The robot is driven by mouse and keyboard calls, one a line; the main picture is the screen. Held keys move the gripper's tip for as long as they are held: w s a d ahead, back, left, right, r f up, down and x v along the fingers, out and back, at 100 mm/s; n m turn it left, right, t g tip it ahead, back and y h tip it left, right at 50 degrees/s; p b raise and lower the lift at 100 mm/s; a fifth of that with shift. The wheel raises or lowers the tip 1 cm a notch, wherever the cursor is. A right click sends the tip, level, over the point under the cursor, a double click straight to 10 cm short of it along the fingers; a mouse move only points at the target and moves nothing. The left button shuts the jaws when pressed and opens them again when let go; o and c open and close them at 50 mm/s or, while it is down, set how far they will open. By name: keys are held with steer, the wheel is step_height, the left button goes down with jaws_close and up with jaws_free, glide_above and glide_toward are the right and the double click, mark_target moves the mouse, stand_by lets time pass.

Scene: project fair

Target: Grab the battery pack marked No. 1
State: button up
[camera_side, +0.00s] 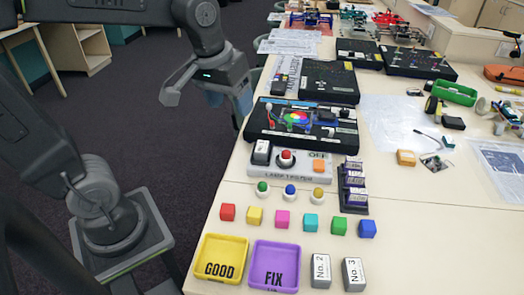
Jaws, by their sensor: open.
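Two upright battery packs with white label faces stand at the table's front: one reads No. 2 (321,270), the other No. 3 (354,273). I see no readable No. 1 mark. A similar small black-and-white block (261,152) sits at the left end of the white lamp tester (291,172); its marking is too small to read. My gripper (205,106) is open and empty, up at the table's left edge in the picture, apart from all the packs.
A yellow GOOD tray (240,262) and a purple FIX tray (294,270) lie at the front left. Several coloured cubes, three coloured buttons and a dark rack (354,187) stand behind them. A black board (302,125) lies beyond the tester. The front right table is clear.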

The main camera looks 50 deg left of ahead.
steer(key=w+a+f+n+g, duration=0.3)
steer(key=w+n, duration=0.2)
steer(key=w, duration=0.4)
glide_above(262, 146)
steer(key=f, duration=0.8)
steer(key=shift+w+a+f, duration=0.1)
steer(key=shift+a+f, duration=0.1)
steer(key=shift+f, duration=0.1)
steer(key=shift+d+f, duration=0.15)
steer(key=shift+f, duration=1.15)
steer(key=shift+d+f, duration=0.1)
steer(key=shift+f, duration=1.2)
steer(key=shift+c, duration=0.4)
steer(key=c, duration=1)
steer(key=shift+o, duration=0.2)
steer(key=shift+r, duration=0.15)
